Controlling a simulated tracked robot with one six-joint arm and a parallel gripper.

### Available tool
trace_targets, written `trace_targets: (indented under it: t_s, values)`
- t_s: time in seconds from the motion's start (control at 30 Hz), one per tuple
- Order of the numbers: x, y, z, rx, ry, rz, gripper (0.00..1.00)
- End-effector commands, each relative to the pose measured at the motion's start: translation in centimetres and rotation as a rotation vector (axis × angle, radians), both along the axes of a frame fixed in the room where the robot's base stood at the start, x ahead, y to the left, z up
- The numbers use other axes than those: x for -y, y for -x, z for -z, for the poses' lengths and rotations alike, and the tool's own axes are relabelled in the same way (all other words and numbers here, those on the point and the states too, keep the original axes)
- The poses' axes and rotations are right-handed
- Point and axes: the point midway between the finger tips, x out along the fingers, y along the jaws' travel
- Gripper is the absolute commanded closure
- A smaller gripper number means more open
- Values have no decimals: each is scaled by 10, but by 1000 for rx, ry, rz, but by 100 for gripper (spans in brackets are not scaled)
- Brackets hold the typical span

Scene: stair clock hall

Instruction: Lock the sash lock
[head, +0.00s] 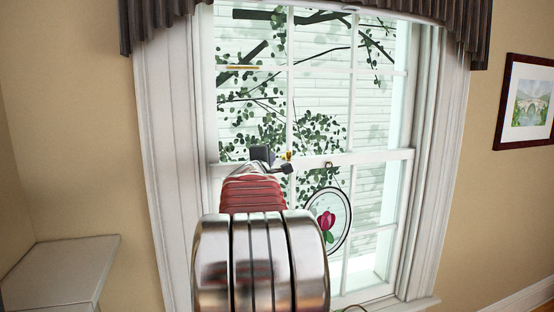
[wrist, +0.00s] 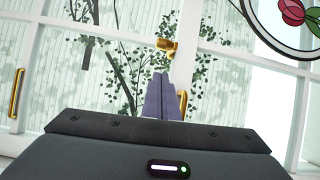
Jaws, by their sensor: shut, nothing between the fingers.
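The sash lock, a small brass fitting (wrist: 167,45), sits at the middle of the window's white meeting rail. It shows as a tiny gold spot in the head view (head: 287,156). The position of its lever is too small to tell. My gripper (wrist: 160,76) is shut and empty, its two grey-purple fingers pressed together. The fingertips point toward the lock and appear just below it in the wrist view, with no clear contact. In the head view my arm hides much of the lower sash, and my gripper (head: 264,155) shows close to the left of the lock.
A round tulip ornament (head: 328,220) hangs from the rail right of the lock. Brass handles (wrist: 17,93) (wrist: 182,103) show in the wrist view. A gold bar (head: 242,67) is higher on the window. A pale ledge (head: 62,268) stands left; a framed picture (head: 528,103) hangs right.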

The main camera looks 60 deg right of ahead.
Motion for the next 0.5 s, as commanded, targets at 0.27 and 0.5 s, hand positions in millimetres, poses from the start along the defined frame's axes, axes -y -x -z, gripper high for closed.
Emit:
trace_targets:
  t_s: [0.27, 0.5]
  values:
    - [-23, 27, -2, -1, 0, -7, 100]
    - [-41, 52, -3, -1, 2, -8, 100]
